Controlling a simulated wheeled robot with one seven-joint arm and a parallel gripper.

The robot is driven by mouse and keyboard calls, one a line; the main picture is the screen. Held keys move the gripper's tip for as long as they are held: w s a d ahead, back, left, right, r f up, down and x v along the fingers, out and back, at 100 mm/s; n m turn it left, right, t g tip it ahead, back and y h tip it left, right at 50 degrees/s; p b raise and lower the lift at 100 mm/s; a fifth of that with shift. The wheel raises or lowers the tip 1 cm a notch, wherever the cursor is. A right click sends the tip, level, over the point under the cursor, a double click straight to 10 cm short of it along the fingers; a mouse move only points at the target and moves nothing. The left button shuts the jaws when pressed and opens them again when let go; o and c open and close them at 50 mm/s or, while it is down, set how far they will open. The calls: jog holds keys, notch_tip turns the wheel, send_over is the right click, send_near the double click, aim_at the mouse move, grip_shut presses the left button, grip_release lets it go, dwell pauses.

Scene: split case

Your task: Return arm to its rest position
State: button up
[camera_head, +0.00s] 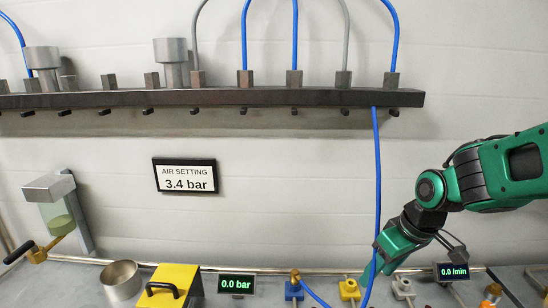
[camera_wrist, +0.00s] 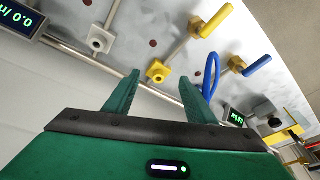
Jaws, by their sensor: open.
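My green arm comes in from the right in the head view. My gripper (camera_head: 376,268) points down and left, low above the bench, close to the hanging blue hose (camera_head: 377,180). Whether it touches the hose I cannot tell. In the wrist view my gripper (camera_wrist: 160,79) has its two green fingers apart with nothing held between them. A yellow fitting (camera_wrist: 157,72) shows beyond the gap between the fingertips; it also shows in the head view (camera_head: 349,290).
A white fitting (camera_head: 403,288) and a blue fitting (camera_head: 294,290) flank the yellow one. A flow display (camera_head: 453,272) stands under my arm. A dark rail (camera_head: 220,98) with hoses spans the wall above. The wall between rail and bench is mostly clear.

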jog(key=s+d+r+m+t+h, duration=0.2)
jog(key=s+d+r+m, duration=0.2)
jog(key=d+r+m, duration=0.1)
jog(key=s+d+f+m+g, duration=0.1)
jog(key=s+d+m+g, duration=0.1)
jog(key=s+d, duration=0.3)
jog(key=s+d+f+m+g, duration=0.1)
jog(key=s+d+m+g, duration=0.2)
jog(key=s+d, duration=0.3)
jog(key=s+m, duration=0.1)
jog(key=s, duration=0.4)
jog(key=shift+d+f+m, duration=0.15)
jog(key=shift+d+m, duration=0.15)
